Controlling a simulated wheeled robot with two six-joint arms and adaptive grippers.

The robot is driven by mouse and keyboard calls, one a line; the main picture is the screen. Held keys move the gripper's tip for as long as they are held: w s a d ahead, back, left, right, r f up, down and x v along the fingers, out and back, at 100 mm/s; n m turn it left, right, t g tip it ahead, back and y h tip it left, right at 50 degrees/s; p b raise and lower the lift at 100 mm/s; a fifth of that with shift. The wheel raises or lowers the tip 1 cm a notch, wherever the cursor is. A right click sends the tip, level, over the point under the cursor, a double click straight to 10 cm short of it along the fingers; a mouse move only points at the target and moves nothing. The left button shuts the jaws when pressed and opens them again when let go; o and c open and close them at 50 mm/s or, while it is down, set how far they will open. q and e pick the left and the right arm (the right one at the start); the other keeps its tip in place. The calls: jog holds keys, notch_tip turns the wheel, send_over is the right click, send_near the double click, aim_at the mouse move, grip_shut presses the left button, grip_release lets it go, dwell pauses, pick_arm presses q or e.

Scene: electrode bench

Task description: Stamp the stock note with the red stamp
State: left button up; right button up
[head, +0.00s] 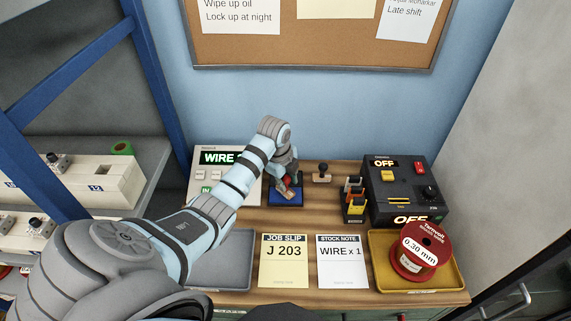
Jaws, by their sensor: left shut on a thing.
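The stock note (343,272), a white sheet reading "WIRE x 1", lies flat near the bench's front edge. My left gripper (291,188) is at the back of the bench, over a dark blue pad (287,201). It is shut on the red stamp (288,180), of which only a bit of red shows between the fingers. The gripper hides the rest of the stamp, and I cannot tell whether the stamp touches the pad. My right gripper is not in view.
A yellow job slip (284,274) lies left of the note. A dark-handled stamp (322,171) stands behind. A grey tray (236,275) is left, a yellow tray (452,278) with a red wire spool (420,250) right. A black device (405,190) stands at back right.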

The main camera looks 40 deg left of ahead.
pick_arm(q)
jog(key=shift+f, duration=0.1)
jog(key=shift+s+f, duration=0.1)
jog(key=shift+f, duration=0.25)
dwell(0.3)
dwell(1.2)
jog(key=shift+w+v, duration=0.25)
jog(key=shift+v, duration=0.9)
jog(key=shift+w+v, duration=0.25)
jog(key=shift+v, duration=0.85)
jog(key=shift+w+v, duration=0.25)
jog(key=shift+v, duration=0.9)
jog(key=shift+r, duration=0.15)
